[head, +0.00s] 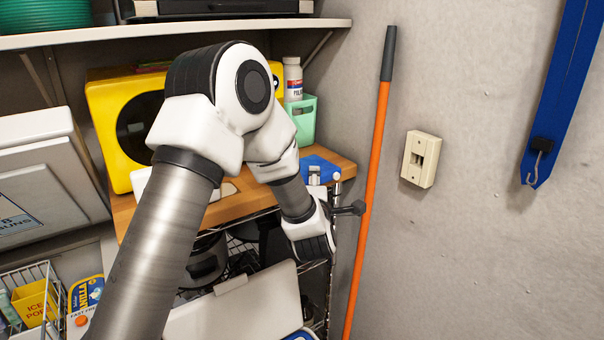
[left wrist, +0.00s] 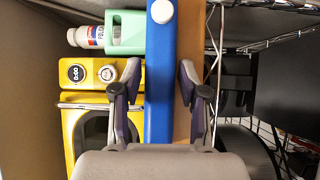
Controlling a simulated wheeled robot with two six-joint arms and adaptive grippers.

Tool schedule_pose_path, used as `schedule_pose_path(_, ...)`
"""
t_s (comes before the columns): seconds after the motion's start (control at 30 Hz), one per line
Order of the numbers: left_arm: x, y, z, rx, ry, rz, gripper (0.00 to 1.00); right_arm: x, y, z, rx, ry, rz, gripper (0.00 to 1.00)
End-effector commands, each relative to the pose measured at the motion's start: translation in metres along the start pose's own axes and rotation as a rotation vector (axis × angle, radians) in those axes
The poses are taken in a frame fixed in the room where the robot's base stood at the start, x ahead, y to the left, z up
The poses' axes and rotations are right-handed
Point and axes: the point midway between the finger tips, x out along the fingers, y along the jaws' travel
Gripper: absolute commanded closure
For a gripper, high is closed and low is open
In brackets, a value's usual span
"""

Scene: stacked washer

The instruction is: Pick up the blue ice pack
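The blue ice pack (head: 322,164) lies at the right end of the wooden shelf board in the head view, partly hidden by my left arm. In the left wrist view the blue ice pack (left wrist: 160,110) shows as a narrow upright band with a round white cap at its top. My left gripper (left wrist: 159,72) is open, with one finger on each side of the pack. My right gripper is in neither view.
An orange pole (head: 369,190) leans against the wall at right. A wire rack and a white box (head: 245,305) are below.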

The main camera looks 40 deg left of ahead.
Motion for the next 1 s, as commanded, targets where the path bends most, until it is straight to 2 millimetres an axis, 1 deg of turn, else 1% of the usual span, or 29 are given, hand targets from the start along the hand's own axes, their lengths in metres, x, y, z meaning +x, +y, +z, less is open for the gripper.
schedule_pose_path(0.03,0.0,0.0,0.0,0.0,0.0,0.0,0.86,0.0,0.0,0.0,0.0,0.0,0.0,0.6)
schedule_pose_path(0.07,0.0,0.0,0.0,0.0,0.0,0.0,0.96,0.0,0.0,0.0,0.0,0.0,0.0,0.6)
schedule_pose_path(0.1,0.0,0.0,0.0,0.0,0.0,0.0,1.0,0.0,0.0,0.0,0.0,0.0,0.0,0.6)
schedule_pose_path(0.43,0.0,0.002,0.0,-0.001,0.0,0.002,1.0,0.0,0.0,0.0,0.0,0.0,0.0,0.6)
schedule_pose_path(0.53,0.0,0.006,0.0,-0.001,0.0,0.003,1.0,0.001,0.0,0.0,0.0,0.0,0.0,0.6)
schedule_pose_path(0.67,0.0,0.017,0.0,-0.003,0.001,0.005,1.0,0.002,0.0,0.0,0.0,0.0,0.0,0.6)
schedule_pose_path(0.8,0.0,0.036,0.0,-0.004,0.0,0.006,1.0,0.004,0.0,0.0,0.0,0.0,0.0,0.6)
schedule_pose_path(0.83,-0.002,0.038,0.001,-0.001,-0.001,0.004,1.0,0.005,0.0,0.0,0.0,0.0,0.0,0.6)
schedule_pose_path(0.97,-0.03,0.038,-0.001,0.002,-0.002,0.004,1.0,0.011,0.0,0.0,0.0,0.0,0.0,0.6)
schedule_pose_path(1.0,-0.04,0.038,0.0,0.003,-0.003,0.003,1.0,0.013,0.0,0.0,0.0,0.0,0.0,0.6)
